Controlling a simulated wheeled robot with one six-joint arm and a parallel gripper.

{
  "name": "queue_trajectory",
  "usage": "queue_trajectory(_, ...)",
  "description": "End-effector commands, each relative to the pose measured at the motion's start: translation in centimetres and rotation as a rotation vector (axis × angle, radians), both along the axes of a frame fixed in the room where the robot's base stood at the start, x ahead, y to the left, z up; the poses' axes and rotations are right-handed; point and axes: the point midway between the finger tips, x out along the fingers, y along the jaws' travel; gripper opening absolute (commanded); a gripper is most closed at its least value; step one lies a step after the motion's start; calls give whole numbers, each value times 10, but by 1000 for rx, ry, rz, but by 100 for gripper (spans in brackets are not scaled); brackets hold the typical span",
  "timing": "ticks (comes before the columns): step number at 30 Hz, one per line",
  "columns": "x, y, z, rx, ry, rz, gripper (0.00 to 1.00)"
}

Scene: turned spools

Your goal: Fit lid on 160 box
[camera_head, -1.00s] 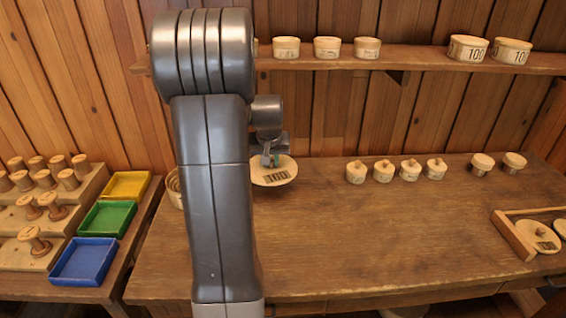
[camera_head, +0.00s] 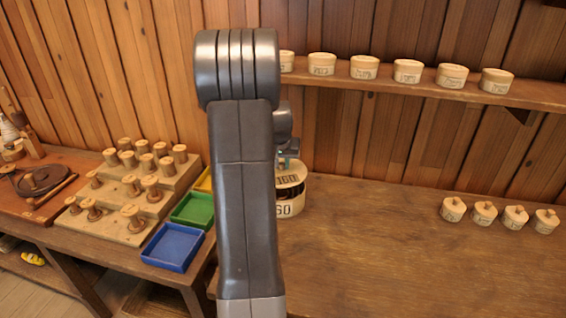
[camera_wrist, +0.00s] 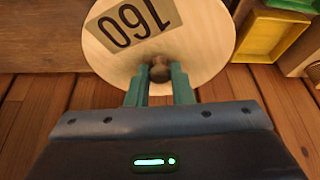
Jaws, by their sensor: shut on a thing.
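The round pale wooden lid (camera_head: 292,176), marked 160, hangs over the round 160 box (camera_head: 291,209) on the bench, just right of my arm. A dark gap shows between the lid and the box's rim. Whether they touch at the back I cannot tell. My gripper (camera_head: 287,163) is partly hidden behind my arm.
Several small lidded boxes (camera_head: 484,212) stand at the bench's right. More boxes line the wall shelf (camera_head: 407,72). To the left are blue (camera_head: 172,247) and green (camera_head: 194,210) trays and a stepped rack of spools (camera_head: 130,195). The bench's middle (camera_head: 370,245) is clear.

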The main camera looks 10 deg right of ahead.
Motion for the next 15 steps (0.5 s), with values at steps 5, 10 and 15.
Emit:
queue_trajectory(5,0,0,-13,0,0,0,0)
queue_trajectory(10,0,0,-27,0,0,0,0)
queue_trajectory(15,0,0,-40,0,1,0,0)
